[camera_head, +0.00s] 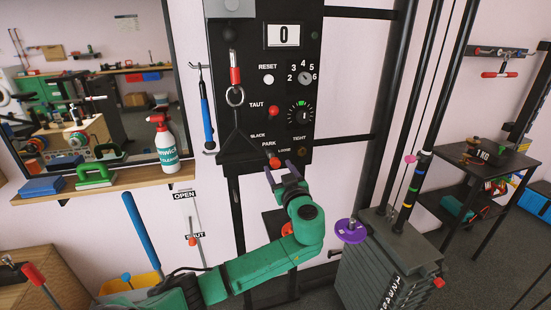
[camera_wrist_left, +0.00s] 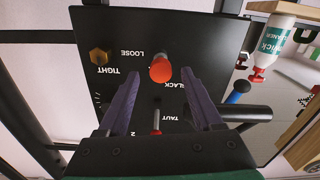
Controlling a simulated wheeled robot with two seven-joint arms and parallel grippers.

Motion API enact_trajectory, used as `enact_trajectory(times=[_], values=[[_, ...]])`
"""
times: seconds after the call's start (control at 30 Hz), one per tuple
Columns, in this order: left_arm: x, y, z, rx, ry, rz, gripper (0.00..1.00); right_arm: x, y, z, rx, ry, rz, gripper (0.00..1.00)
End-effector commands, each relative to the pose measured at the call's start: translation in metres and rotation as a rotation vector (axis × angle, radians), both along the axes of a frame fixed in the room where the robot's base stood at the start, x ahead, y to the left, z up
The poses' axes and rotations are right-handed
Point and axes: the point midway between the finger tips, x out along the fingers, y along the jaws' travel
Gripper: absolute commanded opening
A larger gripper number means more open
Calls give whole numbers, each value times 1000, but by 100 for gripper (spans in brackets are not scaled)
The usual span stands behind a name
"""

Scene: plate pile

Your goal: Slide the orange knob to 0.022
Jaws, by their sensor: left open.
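An orange-red knob (camera_head: 274,160) sticks out from the lower edge of the black panel, below the word PARK. It also shows in the left wrist view (camera_wrist_left: 161,68), where its round end faces the camera. My left gripper (camera_head: 279,169) is open, with its purple fingers just below the knob. In the left wrist view the fingertips (camera_wrist_left: 159,78) lie on either side of it, and I see no clear contact. Another orange-red knob (camera_head: 193,241) sits low on the OPEN/SHUT slide plate, away from the gripper. My right gripper is not in view.
The black panel (camera_head: 228,128) carries a brown hex knob (camera_wrist_left: 99,57) by TIGHT, a red TAUT knob (camera_head: 274,112) and dials. A weight stack (camera_head: 385,270) stands right of my arm. A spray bottle (camera_head: 167,145) stands on the left shelf.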

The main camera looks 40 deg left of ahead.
Motion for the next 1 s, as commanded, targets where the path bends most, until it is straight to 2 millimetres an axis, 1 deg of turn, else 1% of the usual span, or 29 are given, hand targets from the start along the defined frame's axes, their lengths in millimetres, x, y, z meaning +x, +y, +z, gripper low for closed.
enact_trajectory(times=[0.03,0.1,0.2,0.3,0.47,0.5,0.57,0.6,0.67,0.7,1.0], values=[[6,10,4,2,1,3,67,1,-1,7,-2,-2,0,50],[14,21,3,3,1,1,67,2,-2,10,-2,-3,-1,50],[21,30,1,0,1,0,67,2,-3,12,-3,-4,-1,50],[23,34,0,-1,1,0,67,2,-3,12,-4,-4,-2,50],[23,34,-1,-2,1,0,67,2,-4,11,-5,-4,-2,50],[23,34,-1,-2,1,0,63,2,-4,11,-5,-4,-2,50],[23,33,-1,-2,1,0,40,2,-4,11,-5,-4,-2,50],[23,33,-1,-2,1,0,25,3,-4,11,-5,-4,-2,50],[23,33,-1,-2,2,0,2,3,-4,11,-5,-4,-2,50],[23,33,-1,-2,2,0,0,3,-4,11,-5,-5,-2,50],[23,33,-1,-2,3,0,0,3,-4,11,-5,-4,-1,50]])
